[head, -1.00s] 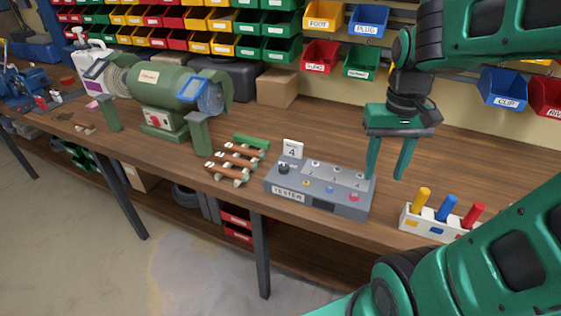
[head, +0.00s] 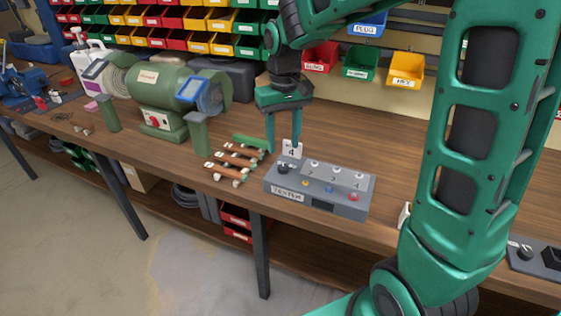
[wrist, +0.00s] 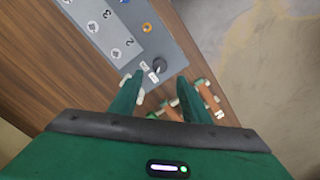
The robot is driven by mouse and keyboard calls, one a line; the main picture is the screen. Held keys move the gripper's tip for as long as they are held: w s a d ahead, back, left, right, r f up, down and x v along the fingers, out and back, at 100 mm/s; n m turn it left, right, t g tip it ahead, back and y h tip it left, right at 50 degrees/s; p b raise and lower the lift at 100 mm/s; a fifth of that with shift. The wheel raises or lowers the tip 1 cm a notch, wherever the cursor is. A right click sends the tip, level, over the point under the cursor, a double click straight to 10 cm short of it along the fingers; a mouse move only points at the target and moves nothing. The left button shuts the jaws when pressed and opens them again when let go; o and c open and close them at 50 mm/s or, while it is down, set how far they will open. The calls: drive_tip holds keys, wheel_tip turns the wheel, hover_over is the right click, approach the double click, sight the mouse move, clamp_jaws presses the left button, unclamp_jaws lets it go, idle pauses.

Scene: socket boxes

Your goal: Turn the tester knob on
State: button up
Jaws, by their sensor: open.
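The tester (head: 335,205) is a grey box on the workbench with numbered spots, coloured sockets and a black knob (head: 284,168) at its left end. My gripper (head: 284,147) is open and empty, above and behind the knob end. It also shows in the wrist view (wrist: 160,82), fingers pointing toward the knob, apart from it as far as I can see.
Copper-coloured fuses on a rack (head: 232,163) stand just left of the tester. A green bench grinder (head: 165,95) is farther left. A white block (head: 404,214) is mostly hidden by my arm. The bench behind the tester is clear.

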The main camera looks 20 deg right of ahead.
sight(283, 166)
wheel_tip(283, 166, down, 7)
drive_tip(key=shift+f, duration=0.2)
idle(0.3)
drive_tip(key=c, duration=1)
